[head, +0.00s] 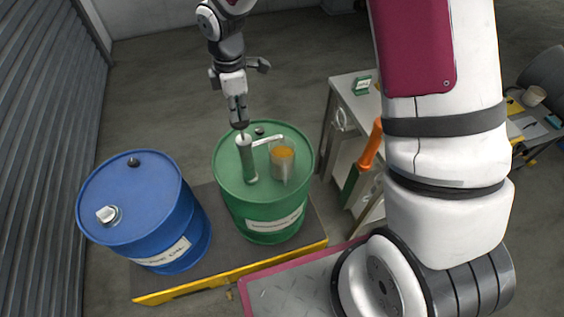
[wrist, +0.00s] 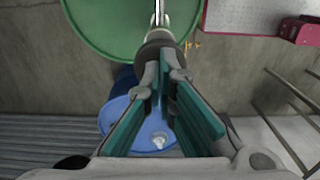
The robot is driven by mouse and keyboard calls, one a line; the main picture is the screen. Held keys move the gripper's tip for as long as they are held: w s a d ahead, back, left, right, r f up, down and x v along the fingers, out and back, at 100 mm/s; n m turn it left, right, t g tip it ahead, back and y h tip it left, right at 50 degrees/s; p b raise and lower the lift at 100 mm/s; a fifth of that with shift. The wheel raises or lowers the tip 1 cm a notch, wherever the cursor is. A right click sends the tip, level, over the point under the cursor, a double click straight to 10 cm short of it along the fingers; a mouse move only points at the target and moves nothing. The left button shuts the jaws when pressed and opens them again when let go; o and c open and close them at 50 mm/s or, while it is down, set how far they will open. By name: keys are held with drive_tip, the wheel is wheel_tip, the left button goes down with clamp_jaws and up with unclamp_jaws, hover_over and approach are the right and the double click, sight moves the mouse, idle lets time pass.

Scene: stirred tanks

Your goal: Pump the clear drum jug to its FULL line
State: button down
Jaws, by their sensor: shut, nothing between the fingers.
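A green drum (head: 267,210) stands on a dark pallet with a yellow front edge. A grey-green hand pump (head: 246,160) stands upright on its lid, with a pale spout reaching right to a clear jug (head: 284,165). The jug holds amber liquid; its FULL line is too small to make out. My gripper (head: 239,124) is shut, directly above the pump's top; I cannot tell whether it touches. In the wrist view my shut gripper (wrist: 163,50) points toward the pump rod, with the green lid (wrist: 110,20) beyond. The jug is not visible there.
A blue drum (head: 130,205) with a white cap stands left of the green drum on the same pallet (head: 315,215). A grey bench (head: 352,95) with a small green sign is at right. An orange-handled tool (head: 370,145) leans near it. Open floor lies behind the drums.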

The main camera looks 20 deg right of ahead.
drive_tip(key=shift+f, duration=0.75)
drive_tip(key=shift+r+p, duration=0.3)
drive_tip(key=shift+r, duration=1.35)
drive_tip(key=shift+r+p, duration=0.55)
drive_tip(key=shift+r, duration=2)
